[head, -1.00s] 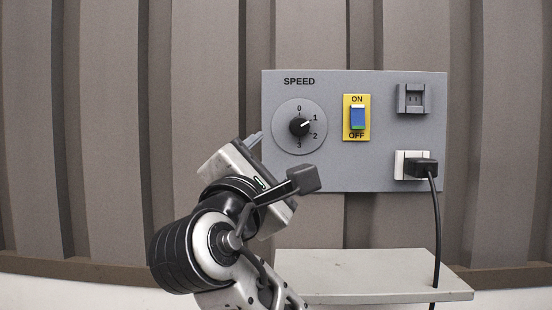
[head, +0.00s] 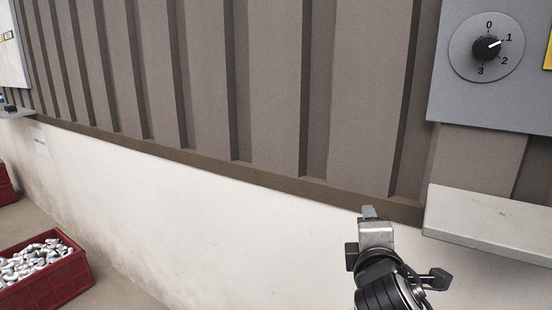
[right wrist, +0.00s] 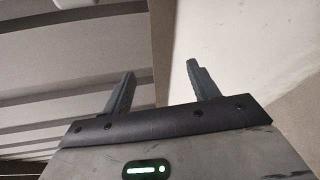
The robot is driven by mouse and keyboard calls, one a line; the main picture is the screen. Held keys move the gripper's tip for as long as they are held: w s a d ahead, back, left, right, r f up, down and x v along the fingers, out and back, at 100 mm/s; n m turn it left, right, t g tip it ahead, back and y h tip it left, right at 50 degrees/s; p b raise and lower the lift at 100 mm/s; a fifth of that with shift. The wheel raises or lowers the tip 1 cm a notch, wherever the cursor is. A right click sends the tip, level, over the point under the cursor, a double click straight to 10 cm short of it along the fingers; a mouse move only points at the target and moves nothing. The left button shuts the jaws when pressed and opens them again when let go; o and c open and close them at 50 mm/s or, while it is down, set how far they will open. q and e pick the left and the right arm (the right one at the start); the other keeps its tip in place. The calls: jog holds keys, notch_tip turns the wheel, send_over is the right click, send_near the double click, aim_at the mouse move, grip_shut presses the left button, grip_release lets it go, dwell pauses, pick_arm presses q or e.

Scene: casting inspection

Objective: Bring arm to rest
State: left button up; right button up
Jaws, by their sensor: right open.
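My right gripper (head: 369,212) shows at the lower right of the head view, pointing up, in front of the white lower wall and left of the grey shelf. In the right wrist view its two dark fingers (right wrist: 161,70) stand apart with nothing between them. The grey control panel (head: 455,95) is cut off at the upper right of the head view. Its speed dial (head: 487,48) has its pointer near 1. The gripper is below and left of the panel, apart from it in the picture. My left gripper is not in view.
A grey shelf (head: 490,215) juts out under the panel, close to the right of my gripper. A red crate (head: 50,290) of shiny metal parts stands on the floor at lower left. The ribbed wall (head: 270,90) between is bare.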

jog(key=s+a+f+m+g+y, duration=0.25)
jog(key=s+f+y, duration=0.2)
jog(key=f, duration=0.85)
jog(key=s+f+m+g+y, duration=0.1)
jog(key=s+f+m, duration=0.5)
jog(key=s, duration=0.3)
jog(key=s+f+m+g+y+p, duration=0.1)
jog(key=s+f+m, duration=0.5)
jog(key=s+f, duration=0.1)
jog(key=shift+s+a+y, duration=0.35)
jog(key=shift+s, duration=0.55)
jog(key=shift+m, duration=0.25)
